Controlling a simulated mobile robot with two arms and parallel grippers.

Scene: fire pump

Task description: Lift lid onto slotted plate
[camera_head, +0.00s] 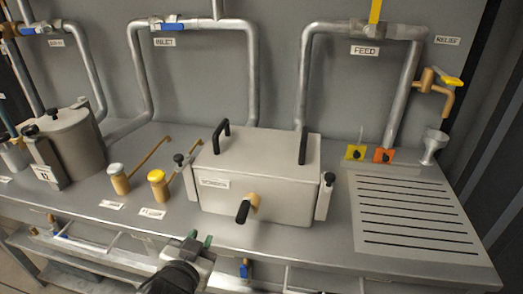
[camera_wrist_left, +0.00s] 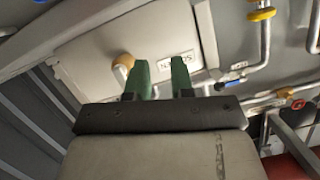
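The grey box (camera_head: 270,200) stands in the middle of the bench with its lid (camera_head: 258,155) on top. The lid has two black bar handles, a left one (camera_head: 221,135) and a right one (camera_head: 303,145). Latches with black knobs sit at the box's left and right sides. The slotted plate (camera_head: 412,210) lies bare at the right, with several dark slots. My left gripper (camera_head: 197,241) is below and in front of the box, apart from the lid. Its green fingers (camera_wrist_left: 161,75) are spread and empty in the left wrist view, facing the box front. My right gripper is not shown.
A tan spout with a black grip (camera_head: 246,208) sticks out of the box front. A funnel (camera_head: 433,146) stands behind the plate. Pipes run along the back wall.

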